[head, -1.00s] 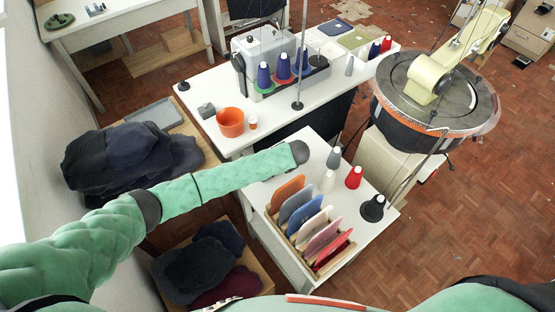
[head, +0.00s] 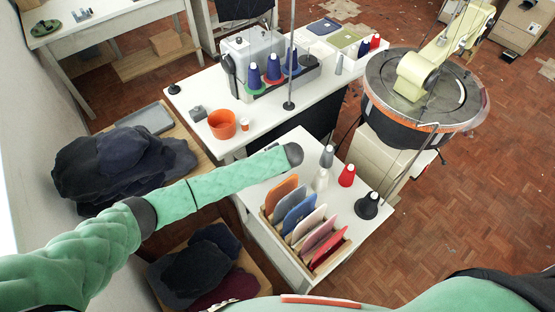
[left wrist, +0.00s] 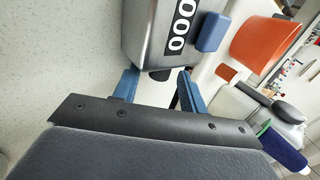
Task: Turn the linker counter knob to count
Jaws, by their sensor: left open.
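In the left wrist view the linker counter (left wrist: 180,35) is a grey metal box with a black and white display reading 000. A blue rounded block (left wrist: 212,32) sits on its display side, and a dark part (left wrist: 160,75) shows at its lower edge. I cannot tell which is the knob. My left gripper (left wrist: 157,82) is open, its two blue fingers apart near that lower edge; contact is unclear. In the head view a small grey box (head: 197,113), apparently the counter, stands on the white table; the left fingers cannot be made out there. My right gripper is not in view.
An orange bowl (head: 222,124) stands right beside the small grey box, with a small orange-and-white item (head: 245,125) close by. Thread cones (head: 273,68) and a grey machine stand behind. A rack of coloured panels (head: 310,262) occupies the nearer table.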

